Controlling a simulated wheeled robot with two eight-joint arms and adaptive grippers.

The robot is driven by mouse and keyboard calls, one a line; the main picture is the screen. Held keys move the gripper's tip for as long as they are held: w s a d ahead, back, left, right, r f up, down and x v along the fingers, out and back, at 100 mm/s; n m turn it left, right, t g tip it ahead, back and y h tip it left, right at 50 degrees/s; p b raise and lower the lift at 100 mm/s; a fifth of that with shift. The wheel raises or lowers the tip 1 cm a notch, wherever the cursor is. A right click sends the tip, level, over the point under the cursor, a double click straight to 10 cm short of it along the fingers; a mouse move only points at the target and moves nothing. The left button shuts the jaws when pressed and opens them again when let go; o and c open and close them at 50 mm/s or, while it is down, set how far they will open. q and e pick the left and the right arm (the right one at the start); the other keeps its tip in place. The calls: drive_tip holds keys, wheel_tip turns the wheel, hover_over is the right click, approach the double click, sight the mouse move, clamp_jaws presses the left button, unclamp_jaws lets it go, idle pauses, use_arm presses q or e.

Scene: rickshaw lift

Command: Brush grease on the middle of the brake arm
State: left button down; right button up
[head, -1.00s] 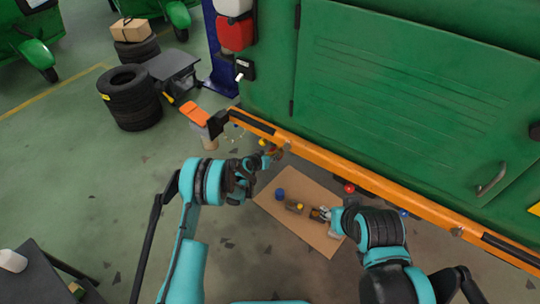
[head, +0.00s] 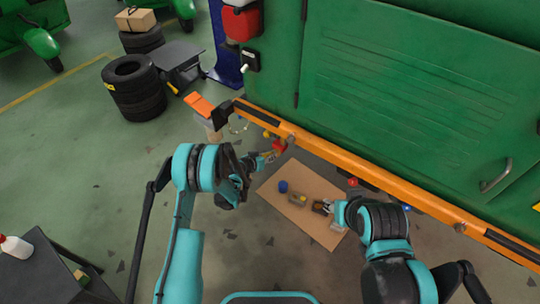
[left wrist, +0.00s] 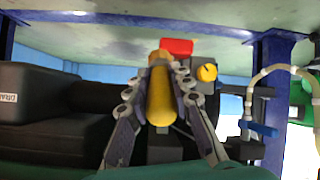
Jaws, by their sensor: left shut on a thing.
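My left gripper (head: 262,160) is below the orange bumper bar, near its left end. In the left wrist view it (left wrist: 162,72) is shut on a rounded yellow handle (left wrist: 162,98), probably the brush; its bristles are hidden. A red piece (head: 279,147) is just beyond the fingers in the head view, and a red block (left wrist: 177,46) shows above the handle in the wrist view. I cannot tell which part is the brake arm. My right gripper (head: 328,206) is at a small dark-brown object (head: 319,207) on the cardboard; its fingers are too small to read.
The cardboard sheet (head: 290,222) holds a blue container (head: 283,186) and a grey-and-yellow item (head: 298,198). The orange bar (head: 370,174) and green vehicle body (head: 400,90) overhang the work area. A grey block with a yellow cap (left wrist: 207,73) is close right of the held handle. Stacked tyres (head: 133,88) stand left.

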use_arm(q)
drive_tip(key=shift+s+a, duration=0.9)
drive_tip(key=shift+s, duration=0.3)
drive_tip(key=shift+r, duration=0.1)
